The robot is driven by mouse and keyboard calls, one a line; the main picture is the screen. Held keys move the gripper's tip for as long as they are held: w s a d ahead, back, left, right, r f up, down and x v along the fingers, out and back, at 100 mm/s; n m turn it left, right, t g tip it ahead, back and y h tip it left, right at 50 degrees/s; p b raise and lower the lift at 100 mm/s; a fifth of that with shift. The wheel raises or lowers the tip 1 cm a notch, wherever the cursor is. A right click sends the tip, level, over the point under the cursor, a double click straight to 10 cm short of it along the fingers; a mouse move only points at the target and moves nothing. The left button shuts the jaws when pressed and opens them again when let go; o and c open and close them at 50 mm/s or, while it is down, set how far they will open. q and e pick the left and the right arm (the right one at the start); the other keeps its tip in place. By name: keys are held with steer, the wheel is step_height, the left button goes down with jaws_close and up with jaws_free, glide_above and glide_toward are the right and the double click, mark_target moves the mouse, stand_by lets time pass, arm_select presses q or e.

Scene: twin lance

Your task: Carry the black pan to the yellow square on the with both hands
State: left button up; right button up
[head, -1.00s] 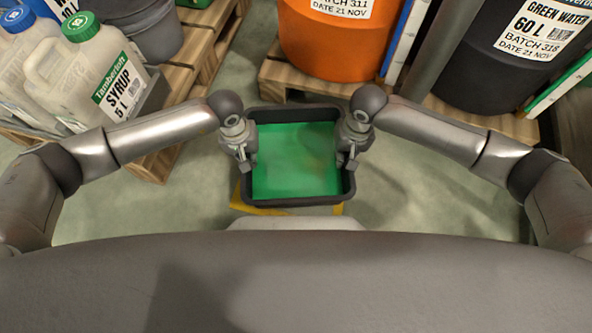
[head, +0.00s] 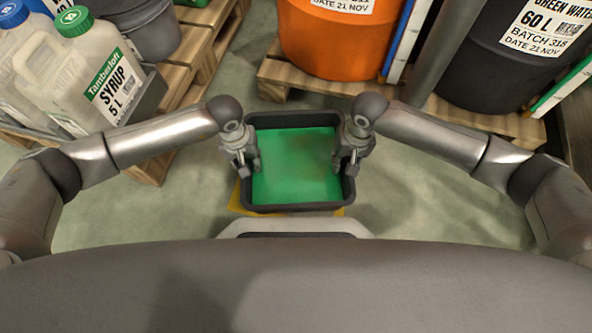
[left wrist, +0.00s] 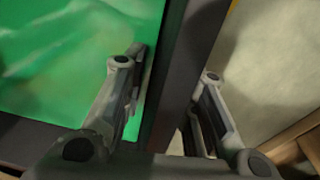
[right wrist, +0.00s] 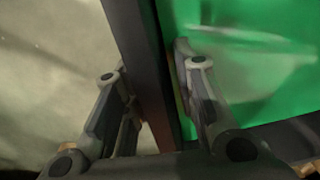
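The black pan (head: 296,208), a rectangular tub with green liquid (head: 295,175) in it, is level in the middle of the head view. The yellow square (head: 236,203) shows as strips along the pan's near and left edges; the rest is hidden beneath the pan. My left gripper (head: 247,165) is at the pan's left wall and my right gripper (head: 345,165) at its right wall. Both are open, one finger inside and one outside the wall, as the left wrist view (left wrist: 165,80) and right wrist view (right wrist: 155,85) show. Contact with the floor is hidden.
Pallets with syrup jugs (head: 85,70) stand at the left. An orange drum (head: 335,40) on a pallet (head: 280,85) stands behind the pan, and a black drum (head: 500,60) at the back right. The floor (head: 430,210) beside the pan is clear.

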arm_select(q)
steer(key=shift+d+r, duration=0.1)
arm_select(e)
steer(key=shift+a, duration=0.1)
arm_select(q)
steer(key=shift+r, duration=0.25)
arm_select(e)
steer(key=shift+r, duration=0.25)
arm_select(q)
step_height(320, 180, up, 11)
steer(key=a, duration=0.1)
arm_select(e)
step_height(320, 180, up, 12)
steer(key=shift+d+f, duration=0.25)
steer(key=shift+d, duration=0.2)
arm_select(q)
steer(key=shift+s+r, duration=0.1)
